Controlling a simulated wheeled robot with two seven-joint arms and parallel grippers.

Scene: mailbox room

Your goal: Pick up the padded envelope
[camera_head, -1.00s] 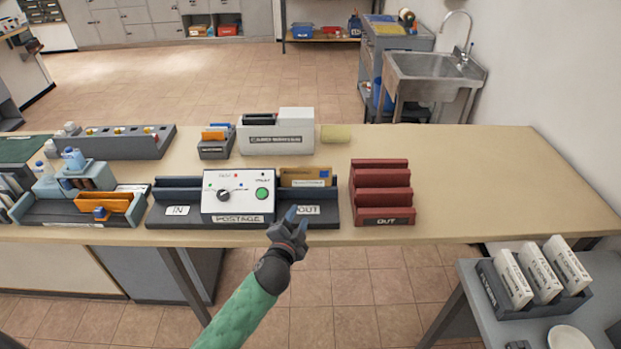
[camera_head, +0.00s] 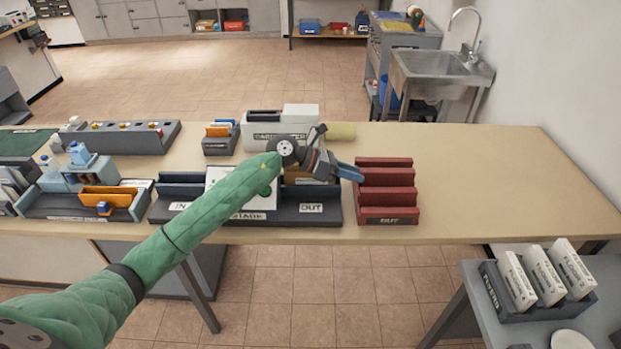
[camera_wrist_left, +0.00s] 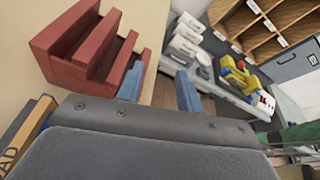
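The tan padded envelope (camera_head: 297,180) stands in the OUT slot of the grey postage stand (camera_head: 250,217). My arm and gripper hide much of it in the head view. A tan edge, likely the same envelope, shows at the lower left of the left wrist view (camera_wrist_left: 28,128). My left gripper (camera_head: 350,172) is above the right end of the stand, its blue fingers pointing right toward the red rack. In the left wrist view the fingers (camera_wrist_left: 159,88) are apart with nothing between them. My right gripper is not in view.
A red stepped OUT rack (camera_head: 387,190) stands just right of the stand and near my fingertips. A white box (camera_head: 300,115) and a small grey holder (camera_head: 220,147) are behind. The table's right side (camera_head: 490,185) is clear. A lower side table holds white binders (camera_head: 540,280).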

